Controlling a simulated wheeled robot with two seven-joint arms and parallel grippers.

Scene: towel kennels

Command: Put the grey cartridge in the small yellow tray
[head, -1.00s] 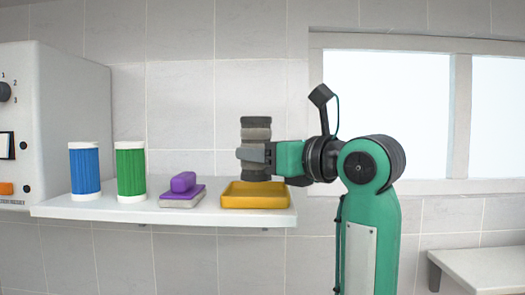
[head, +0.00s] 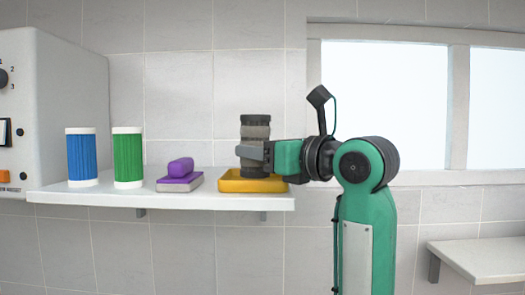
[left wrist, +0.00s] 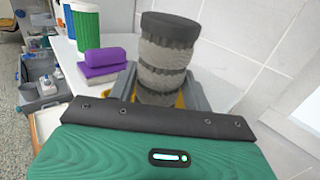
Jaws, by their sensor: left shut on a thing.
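The grey cartridge (head: 256,131) is upright, with dark ends and ridged grey bands; it also shows in the left wrist view (left wrist: 165,55). My left gripper (head: 252,152) is shut on its middle, coming from the right. The small yellow tray (head: 240,187) sits on the right part of the white shelf. The cartridge's lower end is over the tray and looks level with its rim; I cannot tell whether it touches the tray floor. In the left wrist view only slivers of the tray show behind the fingers. My right gripper is not in view.
On the white shelf (head: 110,198), left of the tray, are a purple block on a grey-and-purple sponge (head: 180,180), a green canister (head: 128,158) and a blue canister (head: 82,157). A white machine (head: 60,110) stands far left. A tiled wall is behind.

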